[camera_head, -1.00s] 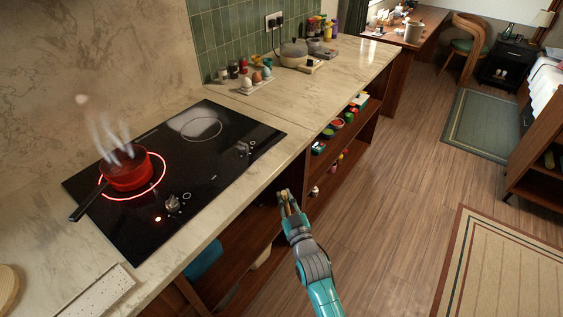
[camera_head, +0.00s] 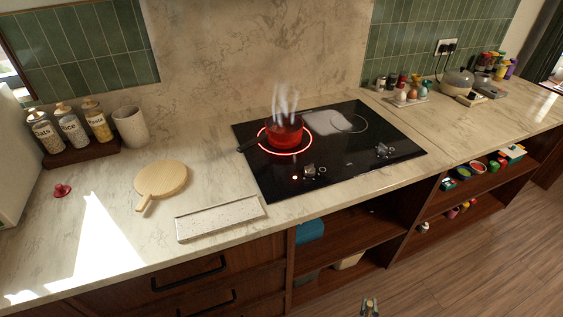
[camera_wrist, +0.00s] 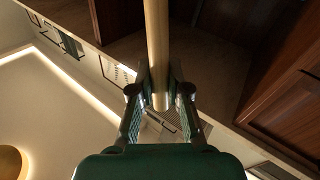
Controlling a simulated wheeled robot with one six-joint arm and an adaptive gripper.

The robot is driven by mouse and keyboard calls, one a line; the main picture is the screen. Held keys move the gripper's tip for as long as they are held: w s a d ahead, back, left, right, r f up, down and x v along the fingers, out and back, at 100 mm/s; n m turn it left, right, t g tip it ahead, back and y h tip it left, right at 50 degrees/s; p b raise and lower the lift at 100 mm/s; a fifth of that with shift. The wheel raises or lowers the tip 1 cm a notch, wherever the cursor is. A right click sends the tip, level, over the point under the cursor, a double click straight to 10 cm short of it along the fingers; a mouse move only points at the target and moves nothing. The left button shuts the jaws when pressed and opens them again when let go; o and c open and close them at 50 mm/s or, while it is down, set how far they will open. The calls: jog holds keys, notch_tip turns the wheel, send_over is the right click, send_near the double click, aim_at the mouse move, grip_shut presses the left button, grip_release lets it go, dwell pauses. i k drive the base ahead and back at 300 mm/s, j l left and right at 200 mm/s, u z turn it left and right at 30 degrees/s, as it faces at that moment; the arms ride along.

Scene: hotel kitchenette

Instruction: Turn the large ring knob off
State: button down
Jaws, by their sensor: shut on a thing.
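The black cooktop (camera_head: 345,180) is set in the marble counter. Its large ring (camera_head: 262,142) glows red under a red pot (camera_head: 284,133), which steams. Two silver knobs sit along the front: a left knob (camera_head: 309,170) with a red light glowing beside it, and a right knob (camera_head: 382,151). The smaller ring (camera_head: 348,115) is dark. My gripper (camera_head: 370,303) shows at the bottom edge, low in front of the shelves and well away from the knobs. In the wrist view my gripper (camera_wrist: 160,92) is shut on a pale wooden rod (camera_wrist: 156,45).
A speckled tray (camera_head: 220,217) and a round wooden board (camera_head: 161,180) lie left of the cooktop. Jars (camera_head: 72,130) and a cup (camera_head: 131,127) stand behind them. An egg tray (camera_head: 407,98) is at the right. Open shelves (camera_head: 350,235) lie below the counter.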

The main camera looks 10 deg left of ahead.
aim_at(308, 171)
jog(key=k+u, duration=0.15)
jog(key=u, duration=0.35)
jog(key=k+u, duration=0.15)
jog(key=u, duration=1.95)
jog(key=k+l, duration=0.1)
jog(key=l, duration=0.3)
jog(key=k+l+u, duration=0.15)
jog(key=l, duration=0.2)
jog(key=k+l, duration=0.1)
jog(key=l, duration=0.3)
jog(key=k+l+u, duration=0.15)
jog(key=l, duration=0.2)
jog(key=k+l, duration=0.15)
jog(key=l, duration=0.2)
jog(key=k+l, duration=0.2)
jog(key=l, duration=0.2)
jog(key=k+l, duration=0.15)
jog(key=l, duration=0.25)
jog(key=k+l, duration=0.2)
jog(key=l, duration=0.2)
jog(key=k+l, duration=0.15)
jog(key=l, duration=0.25)
jog(key=k+l, duration=0.2)
jog(key=l, duration=0.2)
